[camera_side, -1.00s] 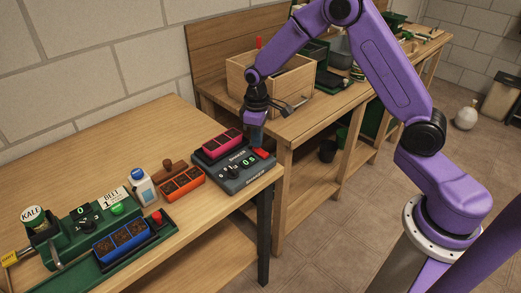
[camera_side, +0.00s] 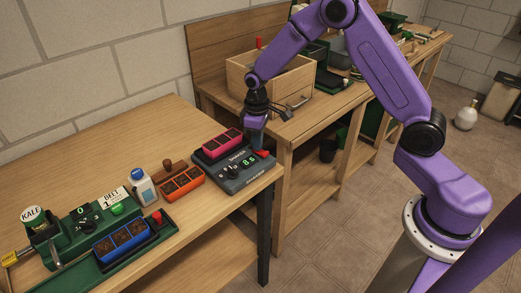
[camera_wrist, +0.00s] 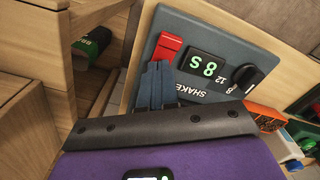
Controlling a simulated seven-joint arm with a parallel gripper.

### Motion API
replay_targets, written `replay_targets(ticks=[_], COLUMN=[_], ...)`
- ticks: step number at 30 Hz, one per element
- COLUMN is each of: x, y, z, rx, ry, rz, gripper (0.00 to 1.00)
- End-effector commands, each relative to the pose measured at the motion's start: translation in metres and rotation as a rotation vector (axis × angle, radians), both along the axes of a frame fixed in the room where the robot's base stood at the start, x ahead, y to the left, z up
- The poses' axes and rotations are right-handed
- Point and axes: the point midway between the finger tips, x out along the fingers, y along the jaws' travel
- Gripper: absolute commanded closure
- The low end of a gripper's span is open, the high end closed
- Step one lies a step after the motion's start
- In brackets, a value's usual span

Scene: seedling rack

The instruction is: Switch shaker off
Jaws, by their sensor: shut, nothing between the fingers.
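The shaker (camera_side: 250,180) is a dark grey box near the right end of the front bench, with a pink tray (camera_side: 222,143) on it. Its red switch (camera_side: 262,154) is at the back right of its panel; it also shows in the wrist view (camera_wrist: 167,46). A lit green display (camera_wrist: 208,68) and a black knob (camera_wrist: 246,78) are on the panel. My gripper (camera_side: 257,147) is shut and empty, pointing down right beside the switch. In the wrist view its blue fingers (camera_wrist: 156,86) lie close to the switch; I cannot tell whether they touch.
An orange tray (camera_side: 180,184), a wooden stamp-like tool (camera_side: 172,167) and a white bottle (camera_side: 142,187) stand left of the shaker. Farther left is a green machine (camera_side: 75,235) with a blue tray (camera_side: 122,242). A wooden crate (camera_side: 290,82) is on the bench behind my gripper.

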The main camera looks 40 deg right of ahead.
Motion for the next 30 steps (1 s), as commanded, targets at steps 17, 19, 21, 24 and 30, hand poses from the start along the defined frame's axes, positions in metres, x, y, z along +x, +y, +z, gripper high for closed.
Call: replay_targets(ticks=[17,19,21,24,30], x=[0.001,0.001,0.001,0.001,0.001], y=[0.000,0.000,0.000,0.000,0.000], z=[0.037,0.042,0.047,0.053,0.066], rx=[0.001,0.001,0.001,0.001,0.001], ry=[-0.003,-0.003,-0.004,-0.003,-0.003], rz=[0.000,-0.001,0.000,0.000,0.000], gripper=[1.00,1.00,1.00,1.00,1.00])
